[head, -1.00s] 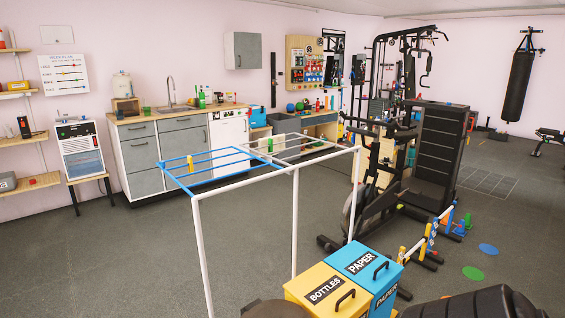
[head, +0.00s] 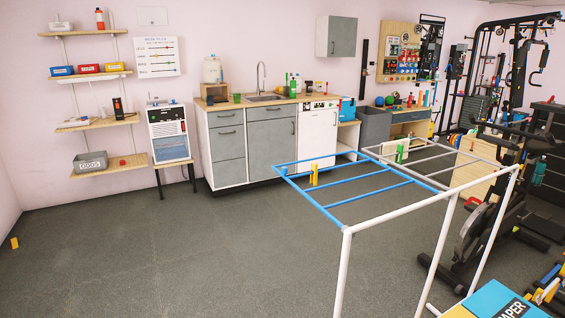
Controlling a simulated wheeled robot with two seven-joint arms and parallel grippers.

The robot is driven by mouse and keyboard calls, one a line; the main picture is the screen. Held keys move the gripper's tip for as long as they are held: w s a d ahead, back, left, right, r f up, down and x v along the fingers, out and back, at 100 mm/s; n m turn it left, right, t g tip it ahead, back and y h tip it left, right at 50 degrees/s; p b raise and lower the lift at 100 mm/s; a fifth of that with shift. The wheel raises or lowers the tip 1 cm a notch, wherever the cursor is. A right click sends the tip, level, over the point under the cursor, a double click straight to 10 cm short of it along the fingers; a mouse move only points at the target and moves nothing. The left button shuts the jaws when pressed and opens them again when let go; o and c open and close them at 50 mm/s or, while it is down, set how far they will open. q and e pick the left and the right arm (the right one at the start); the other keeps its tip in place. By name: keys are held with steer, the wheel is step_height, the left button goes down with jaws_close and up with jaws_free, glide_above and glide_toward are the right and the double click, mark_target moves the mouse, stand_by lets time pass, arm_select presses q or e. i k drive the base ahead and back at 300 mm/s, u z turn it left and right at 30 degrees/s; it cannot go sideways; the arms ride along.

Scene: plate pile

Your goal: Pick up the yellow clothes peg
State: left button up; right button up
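A yellow clothes peg (head: 314,175) stands upright on the blue front bars of the drying rack (head: 343,230), near the rack's left side. A second small yellow object (head: 14,243) lies on the floor at the far left edge of the view; it is too small to tell for certain what it is. A green peg-like piece (head: 401,151) sits on the white bars farther back on the rack. Neither of my grippers is in view.
Behind the rack are a kitchen counter (head: 262,101) with a sink and a small white cabinet on a stand (head: 168,134). Wall shelves (head: 86,76) hang at left. Bins (head: 492,300) and gym machines fill the right.

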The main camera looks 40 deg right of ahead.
mark_target(313, 177)
steer(key=i, duration=2.4)
steer(key=z, duration=1.35)
